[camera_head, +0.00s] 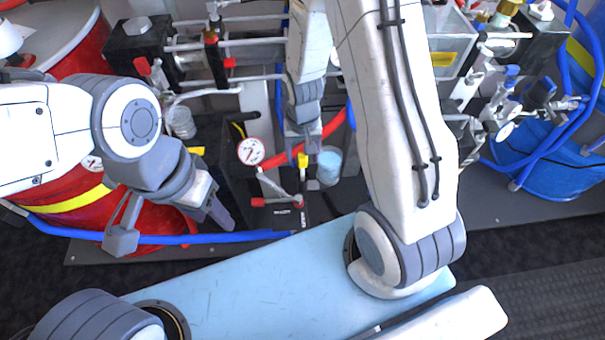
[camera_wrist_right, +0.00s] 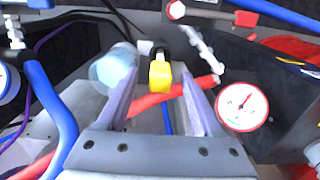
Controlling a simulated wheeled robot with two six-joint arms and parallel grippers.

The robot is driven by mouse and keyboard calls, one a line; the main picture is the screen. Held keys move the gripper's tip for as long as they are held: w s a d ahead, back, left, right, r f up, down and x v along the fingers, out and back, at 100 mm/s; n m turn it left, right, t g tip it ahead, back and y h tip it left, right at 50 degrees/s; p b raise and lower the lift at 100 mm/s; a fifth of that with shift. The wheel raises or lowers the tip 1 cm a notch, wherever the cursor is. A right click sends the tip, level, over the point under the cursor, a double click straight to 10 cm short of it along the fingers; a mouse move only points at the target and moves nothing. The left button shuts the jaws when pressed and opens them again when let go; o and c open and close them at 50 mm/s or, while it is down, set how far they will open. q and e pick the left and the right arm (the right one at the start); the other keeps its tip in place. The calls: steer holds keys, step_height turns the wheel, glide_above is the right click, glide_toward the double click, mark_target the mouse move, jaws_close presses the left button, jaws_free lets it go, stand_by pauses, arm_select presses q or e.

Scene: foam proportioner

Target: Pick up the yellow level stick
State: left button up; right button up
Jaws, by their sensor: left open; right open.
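The yellow level stick (camera_wrist_right: 160,76) shows as a short yellow grip below a black part in the right wrist view. In the head view its yellow end (camera_head: 302,160) stands just below my right gripper (camera_head: 303,147). In the right wrist view my right gripper (camera_wrist_right: 158,85) has its two fingers spread, one on each side of the yellow part, with gaps visible. I cannot tell the depth between fingertips and stick. My left gripper (camera_head: 225,217) is open and empty at the left, above the blue hose.
A round gauge (camera_head: 251,151) and a red-handled valve lever (camera_head: 275,200) are to the left. Red (camera_head: 150,222) and blue (camera_head: 550,160) drums stand at the sides.

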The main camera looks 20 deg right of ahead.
steer(key=shift+f, duration=0.55)
jaws_close()
stand_by(1.0)
